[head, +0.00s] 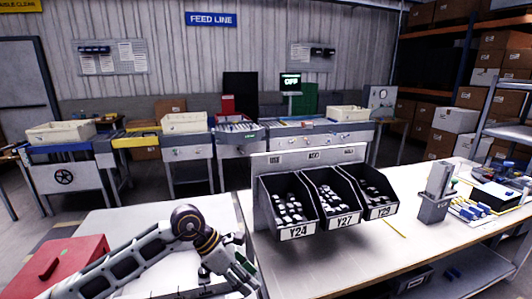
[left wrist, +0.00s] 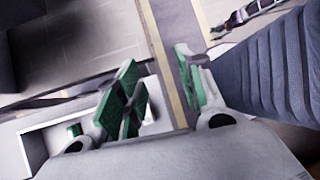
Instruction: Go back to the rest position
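My left arm comes in from the lower left in the head view, with its gripper (head: 238,278) low, by the gap between the left table and the workbench. In the left wrist view the green-padded fingers of my left gripper (left wrist: 160,88) stand apart, with nothing between them. Below them show floor and a yellow line. My right gripper does not show in the head view. A thin black and white part with some green at the top right of the left wrist view may be my right gripper, too small to read.
On the workbench (head: 340,262) stand black bins Y24 (head: 296,232), Y27 (head: 344,220) and Y29 (head: 380,211). A grey holder (head: 433,209) stands to their right. A red box (head: 68,265) sits lower left. Open floor lies behind the left table.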

